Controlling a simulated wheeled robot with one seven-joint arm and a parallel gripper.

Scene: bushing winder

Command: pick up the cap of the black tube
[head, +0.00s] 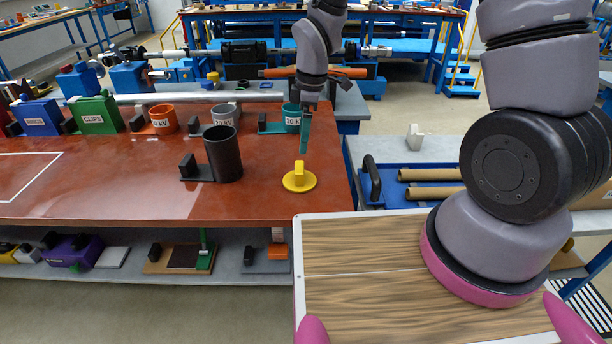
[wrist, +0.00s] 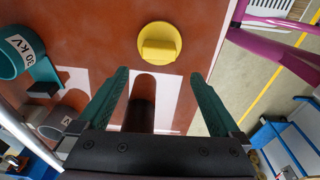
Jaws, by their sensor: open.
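A yellow round cap (head: 299,178) with an upright block-shaped grip lies flat on the red-brown table, near its right front corner. The black tube (head: 222,155) stands upright to its left, open at the top, with a handle on its left side. My gripper (head: 304,152) points down above and slightly beyond the cap. In the wrist view, the cap (wrist: 160,42) shows whole, ahead of the fingertips. The green fingers of my gripper (wrist: 159,73) are spread wide with nothing between them. A dark shape lies lower between the fingers; I cannot tell for sure whether it is the tube.
A green 30 kV cup (head: 291,118) stands behind the cap, with grey (head: 225,114) and orange (head: 163,119) cups further left. Green (head: 95,115) and blue (head: 38,118) boxes stand far left. The tabletop (head: 255,205) around the cap is clear. The table's right edge is close.

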